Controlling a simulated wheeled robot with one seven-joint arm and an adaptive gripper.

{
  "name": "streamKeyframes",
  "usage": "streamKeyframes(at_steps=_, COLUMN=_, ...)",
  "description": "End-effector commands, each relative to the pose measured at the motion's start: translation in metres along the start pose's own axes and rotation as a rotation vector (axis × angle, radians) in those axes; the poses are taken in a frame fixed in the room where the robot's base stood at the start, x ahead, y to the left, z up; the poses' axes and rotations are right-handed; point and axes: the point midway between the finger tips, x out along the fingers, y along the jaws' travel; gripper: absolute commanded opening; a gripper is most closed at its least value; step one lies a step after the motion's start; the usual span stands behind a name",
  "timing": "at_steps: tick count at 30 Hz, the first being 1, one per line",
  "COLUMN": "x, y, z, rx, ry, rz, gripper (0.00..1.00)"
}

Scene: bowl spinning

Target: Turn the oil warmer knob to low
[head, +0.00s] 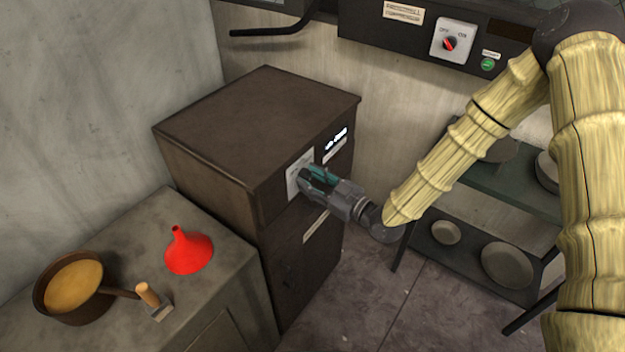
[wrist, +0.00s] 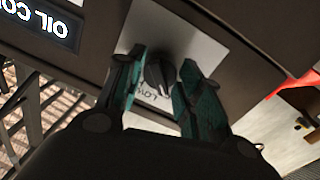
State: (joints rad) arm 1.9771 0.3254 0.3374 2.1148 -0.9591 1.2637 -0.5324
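The oil warmer is a brown-black cabinet (head: 255,120) in the middle of the head view. Its knob (wrist: 158,75) is a dark dial on a light metal plate (wrist: 205,50), with "LOW" lettering below it in the wrist view. The plate also shows in the head view (head: 293,176); the knob there is hidden by my gripper. My gripper (head: 308,178) is at the cabinet's front panel. In the wrist view its teal fingers (wrist: 158,85) are apart, one on each side of the knob. I cannot tell whether they touch it.
A grey counter (head: 215,290) at lower left holds a red funnel (head: 188,250), a pan of yellow liquid (head: 75,285) and a wooden-handled tool (head: 152,300). A shelf with dishes (head: 507,265) stands at right. A panel with a red switch (head: 450,43) is above.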

Motion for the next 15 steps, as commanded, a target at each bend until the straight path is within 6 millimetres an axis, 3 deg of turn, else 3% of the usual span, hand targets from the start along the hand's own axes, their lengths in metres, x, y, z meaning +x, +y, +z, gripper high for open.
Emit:
streamKeyframes(at_steps=1, x=-0.0001, y=0.0001, z=0.0, rx=0.0, ry=0.0, rz=0.0, gripper=0.21)
streamKeyframes(at_steps=3, x=-0.0001, y=0.0001, z=-0.0001, rx=0.0, ry=0.0, rz=0.0, gripper=0.09)
streamKeyframes(at_steps=15, x=-0.0003, y=0.0002, z=0.0009, rx=0.062, ry=-0.004, rz=0.0, gripper=0.09)
